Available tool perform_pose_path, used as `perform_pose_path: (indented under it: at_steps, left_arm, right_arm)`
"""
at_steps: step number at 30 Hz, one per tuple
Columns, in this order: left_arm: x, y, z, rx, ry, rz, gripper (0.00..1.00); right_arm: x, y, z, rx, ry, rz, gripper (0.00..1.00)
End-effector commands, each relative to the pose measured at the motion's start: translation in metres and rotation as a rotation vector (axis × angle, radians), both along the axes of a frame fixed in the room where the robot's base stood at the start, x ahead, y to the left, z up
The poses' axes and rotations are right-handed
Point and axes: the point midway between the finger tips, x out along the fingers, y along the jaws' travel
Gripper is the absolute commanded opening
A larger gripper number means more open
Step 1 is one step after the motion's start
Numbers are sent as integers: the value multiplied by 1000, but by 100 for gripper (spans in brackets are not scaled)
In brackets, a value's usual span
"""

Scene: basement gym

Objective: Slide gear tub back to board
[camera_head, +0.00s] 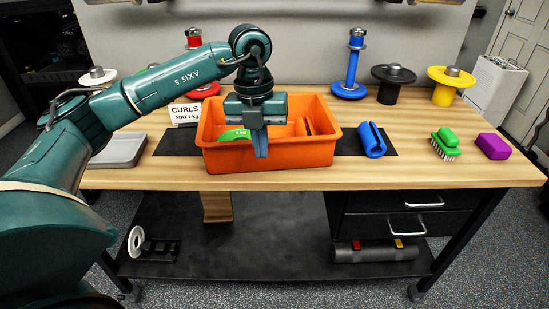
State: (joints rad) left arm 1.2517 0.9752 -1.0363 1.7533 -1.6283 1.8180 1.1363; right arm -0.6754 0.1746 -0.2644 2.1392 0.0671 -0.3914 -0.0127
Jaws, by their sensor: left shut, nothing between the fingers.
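The orange gear tub (270,155) stands upright on the wooden bench, partly on a dark mat. A green item with a label (234,135) and an orange divider or plate (304,126) show inside it. The grey back board (300,40) rises behind the bench, with a strip of bench between it and the tub. My left gripper (261,152) points down at the tub from above, its fingers shut and empty in front of the tub's inside and near wall. I cannot tell whether the fingers touch the tub. My right gripper is not in view.
A blue clip (371,140), a green brush (445,142) and a purple block (494,146) lie to the right. Stands with discs, one blue (348,88), line the back. A "CURLS" card (185,114) and grey tray (119,150) are left.

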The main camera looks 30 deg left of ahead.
Motion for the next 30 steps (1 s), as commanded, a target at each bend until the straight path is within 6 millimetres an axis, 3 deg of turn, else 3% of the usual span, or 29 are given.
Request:
perform_pose_path:
  at_steps: [3,8,21,24,30]
  left_arm:
    - [1,22,10,78,-10,57,0]
    - [1,25,-2,89,-8,67,0]
    - [1,24,-91,86,-8,63,0]
    - [18,31,-86,85,-12,65,0]
    - [34,39,-87,84,-11,62,0]
  right_arm:
    - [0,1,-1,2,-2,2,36]
    - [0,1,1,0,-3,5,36]
    - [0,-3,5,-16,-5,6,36]
    - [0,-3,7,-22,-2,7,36]
    - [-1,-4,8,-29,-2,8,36]
